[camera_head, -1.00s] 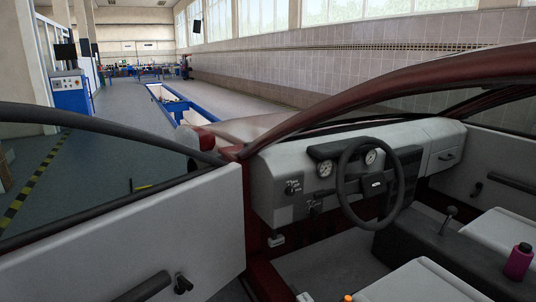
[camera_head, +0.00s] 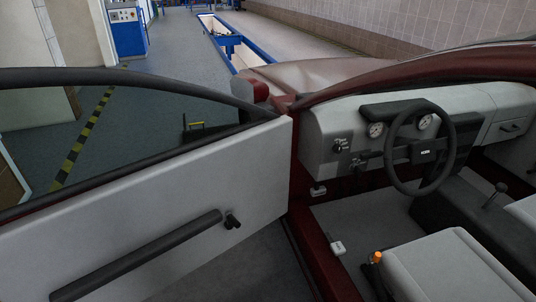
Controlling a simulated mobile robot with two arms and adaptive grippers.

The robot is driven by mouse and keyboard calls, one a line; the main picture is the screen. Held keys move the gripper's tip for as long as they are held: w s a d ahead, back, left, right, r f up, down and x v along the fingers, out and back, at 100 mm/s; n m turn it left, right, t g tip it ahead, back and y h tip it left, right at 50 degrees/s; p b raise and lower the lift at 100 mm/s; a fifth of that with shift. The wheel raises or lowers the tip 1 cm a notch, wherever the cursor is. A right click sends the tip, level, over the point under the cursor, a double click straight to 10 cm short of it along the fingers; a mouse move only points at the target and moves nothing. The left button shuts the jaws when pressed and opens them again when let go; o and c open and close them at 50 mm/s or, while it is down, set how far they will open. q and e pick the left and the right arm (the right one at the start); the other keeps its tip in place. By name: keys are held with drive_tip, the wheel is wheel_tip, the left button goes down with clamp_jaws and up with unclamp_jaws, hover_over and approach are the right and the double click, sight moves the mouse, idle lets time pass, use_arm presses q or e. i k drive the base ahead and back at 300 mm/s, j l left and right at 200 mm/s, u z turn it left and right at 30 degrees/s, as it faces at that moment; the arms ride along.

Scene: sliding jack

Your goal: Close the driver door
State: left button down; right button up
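The driver door (camera_head: 195,185) stands open on the left in the head view, swung out from the red car body. Its grey inner panel faces me, with a long dark armrest handle (camera_head: 140,254) and a small dark crank or latch handle (camera_head: 232,220). The dark-framed window (camera_head: 120,125) is above the panel. The front end of the door meets the car's red pillar (camera_head: 296,160). A gap shows between the door and the red sill (camera_head: 320,255). Neither of my grippers is in view.
Inside the car are a dark steering wheel (camera_head: 421,148), a grey dashboard (camera_head: 340,130) and a grey seat (camera_head: 450,268). An orange-topped item (camera_head: 378,257) is beside the seat. A red side mirror (camera_head: 258,90) is beyond the door. A blue cabinet (camera_head: 127,35) stands farther back.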

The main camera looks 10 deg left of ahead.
sight(128, 232)
drive_tip(key=u, duration=1.3)
drive_tip(key=i+j+z, duration=0.25)
drive_tip(key=i+j, duration=0.15)
drive_tip(key=j, duration=0.2)
drive_tip(key=i+j+z, duration=0.15)
drive_tip(key=j, duration=0.2)
drive_tip(key=i+j+z, duration=0.15)
drive_tip(key=j, duration=0.15)
